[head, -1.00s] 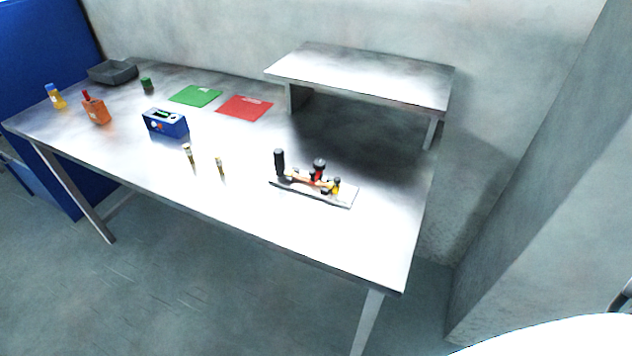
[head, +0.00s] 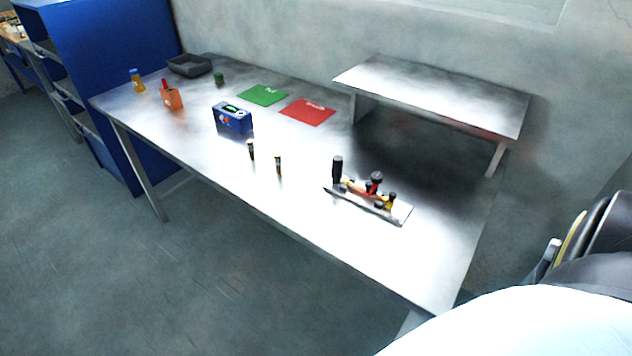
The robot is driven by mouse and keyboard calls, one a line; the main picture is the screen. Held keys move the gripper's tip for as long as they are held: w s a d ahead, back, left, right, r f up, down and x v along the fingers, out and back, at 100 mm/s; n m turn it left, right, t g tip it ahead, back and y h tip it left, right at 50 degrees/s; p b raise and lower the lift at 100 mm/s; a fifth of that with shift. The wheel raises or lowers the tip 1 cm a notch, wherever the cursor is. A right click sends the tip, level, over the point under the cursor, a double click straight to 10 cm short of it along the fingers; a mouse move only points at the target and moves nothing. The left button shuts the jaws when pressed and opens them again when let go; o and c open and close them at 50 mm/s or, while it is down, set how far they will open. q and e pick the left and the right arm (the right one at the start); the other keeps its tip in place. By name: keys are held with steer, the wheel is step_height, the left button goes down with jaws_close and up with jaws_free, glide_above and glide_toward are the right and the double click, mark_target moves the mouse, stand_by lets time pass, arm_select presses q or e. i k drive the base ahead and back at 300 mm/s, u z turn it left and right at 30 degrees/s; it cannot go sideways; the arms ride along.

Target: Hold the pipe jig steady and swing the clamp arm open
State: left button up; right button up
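The pipe jig (head: 397,213) is a flat grey plate lying on the right part of the metal table. Its clamp arm (head: 361,190), an orange-tan bar with a black upright handle (head: 337,169) at its left end, lies low along the plate. Black knobs and red and yellow parts stand on the plate towards its right end. The details of the clamp are too small to tell. Neither of my grippers shows in the head view, and nothing touches the jig.
A raised metal shelf (head: 440,92) stands behind the jig. Two small cylinders (head: 278,164), a blue device (head: 232,119), green (head: 263,95) and red (head: 307,112) sheets, an orange container (head: 172,100), a yellow bottle (head: 137,80) and a dark tray (head: 190,65) are further left. The front table strip is clear.

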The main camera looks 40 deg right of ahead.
mark_target(370, 187)
steer(key=u, duration=0.2)
steer(key=i, duration=1.15)
steer(key=z, duration=2.65)
